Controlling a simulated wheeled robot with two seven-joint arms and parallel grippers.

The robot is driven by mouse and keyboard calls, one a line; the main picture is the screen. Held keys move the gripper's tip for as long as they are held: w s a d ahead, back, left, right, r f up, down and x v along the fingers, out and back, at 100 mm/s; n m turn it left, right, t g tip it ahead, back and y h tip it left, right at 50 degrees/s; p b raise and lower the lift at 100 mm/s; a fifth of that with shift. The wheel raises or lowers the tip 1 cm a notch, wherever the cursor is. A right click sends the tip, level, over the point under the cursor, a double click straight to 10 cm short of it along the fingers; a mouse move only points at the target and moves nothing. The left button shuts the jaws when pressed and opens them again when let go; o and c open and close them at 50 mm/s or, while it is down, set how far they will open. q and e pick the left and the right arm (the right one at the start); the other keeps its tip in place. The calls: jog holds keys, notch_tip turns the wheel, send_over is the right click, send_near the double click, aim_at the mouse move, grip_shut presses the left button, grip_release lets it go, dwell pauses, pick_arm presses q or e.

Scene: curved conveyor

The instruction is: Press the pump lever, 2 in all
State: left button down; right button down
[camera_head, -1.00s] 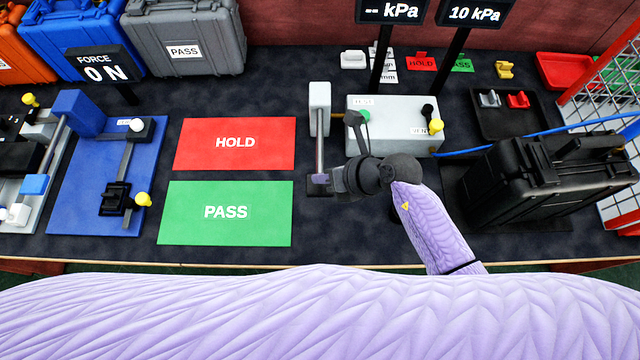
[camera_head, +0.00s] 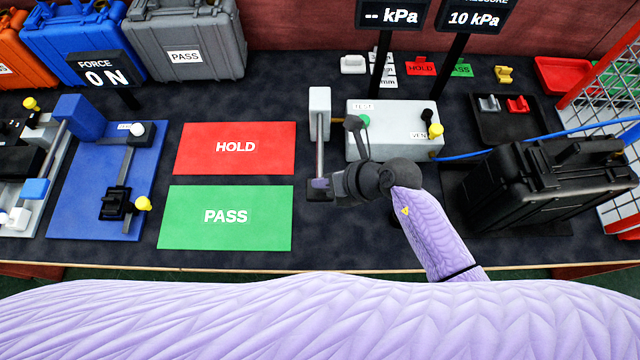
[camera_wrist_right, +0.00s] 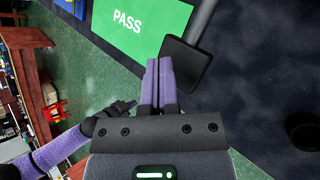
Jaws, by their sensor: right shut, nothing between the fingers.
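The pump lever is a grey rod (camera_head: 320,155) running from a white block (camera_head: 320,105) to a black square pad (camera_head: 317,195) at its near end. My right gripper (camera_head: 323,183) is at the pad, with its body to the right of it. In the right wrist view, the shut, empty fingers (camera_wrist_right: 160,75) point toward the left edge of the black pad (camera_wrist_right: 184,66). I cannot tell whether they touch it. The pressure displays (camera_head: 394,13) read "-- kPa" and "10 kPa" (camera_head: 473,18).
The white test box (camera_head: 390,142) stands right of the lever, and a black case (camera_head: 550,185) farther right. The red HOLD mat (camera_head: 200,160) and green PASS mat (camera_head: 190,230) lie bare to the left. A blue fixture (camera_head: 75,180) stands beyond them.

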pick_arm(q)
jog(key=shift+d, duration=0.35)
dwell(0.5)
pick_arm(e)
jog(key=shift+f, duration=0.45)
pick_arm(q)
jog(key=shift+a+f, duration=0.2)
jog(key=shift+a, duration=0.25)
